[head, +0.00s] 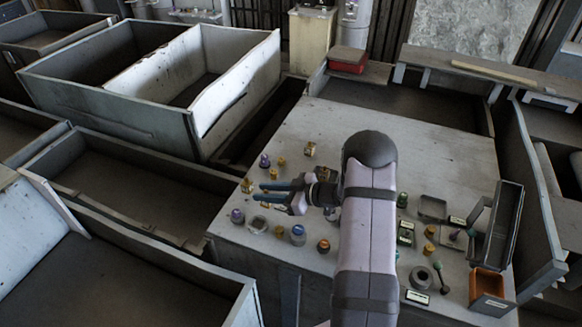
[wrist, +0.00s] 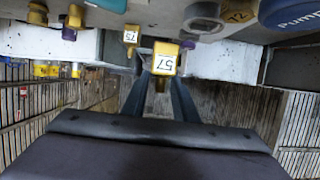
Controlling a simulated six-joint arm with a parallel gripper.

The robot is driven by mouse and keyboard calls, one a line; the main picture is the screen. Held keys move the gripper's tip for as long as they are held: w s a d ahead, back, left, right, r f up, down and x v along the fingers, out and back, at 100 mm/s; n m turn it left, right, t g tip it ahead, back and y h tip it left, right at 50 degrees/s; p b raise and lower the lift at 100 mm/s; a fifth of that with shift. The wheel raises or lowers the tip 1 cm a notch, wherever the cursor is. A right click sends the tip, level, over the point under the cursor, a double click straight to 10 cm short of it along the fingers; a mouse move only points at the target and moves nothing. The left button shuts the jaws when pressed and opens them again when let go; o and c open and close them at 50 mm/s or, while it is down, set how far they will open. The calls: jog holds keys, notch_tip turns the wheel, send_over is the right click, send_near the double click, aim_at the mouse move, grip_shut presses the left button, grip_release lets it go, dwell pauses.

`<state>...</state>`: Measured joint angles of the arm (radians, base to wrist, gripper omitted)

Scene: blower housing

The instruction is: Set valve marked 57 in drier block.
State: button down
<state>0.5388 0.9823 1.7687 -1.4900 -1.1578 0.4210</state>
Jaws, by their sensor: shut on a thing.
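The yellow valve marked 57 (wrist: 164,60) is between the fingertips of my gripper (wrist: 164,84) in the wrist view, its label upside down. In the head view my gripper (head: 257,192) points left above the left part of the table, shut on the valve. A gold piece at its tips (head: 247,186) looks like this valve, but its mark is too small to read there. Small labelled blocks stand at the table's right, among them a green one (head: 406,233). I cannot tell which is the drier block.
A yellow piece marked 75 (wrist: 131,36), a grey ring (wrist: 205,14) and a blue cap reading Pump (wrist: 290,12) are near the valve. An open grey box (head: 501,225) and an orange-topped bin (head: 490,284) stand at the table's right. The table's back part (head: 350,117) is clear.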

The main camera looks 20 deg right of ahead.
jog(key=shift+y, duration=0.3)
jog(key=s+a, duration=0.1)
jog(key=s+a+r, duration=0.1)
jog(key=a, duration=0.1)
jog(key=s+a+r, duration=0.1)
jog(key=shift+a, duration=0.25)
jog(key=shift+w+f, duration=0.1)
jog(key=shift+f+b, duration=2.2)
jog(key=shift+f, duration=0.25)
jog(key=shift+d, duration=0.1)
jog(key=shift+f, duration=0.85)
dwell(0.7)
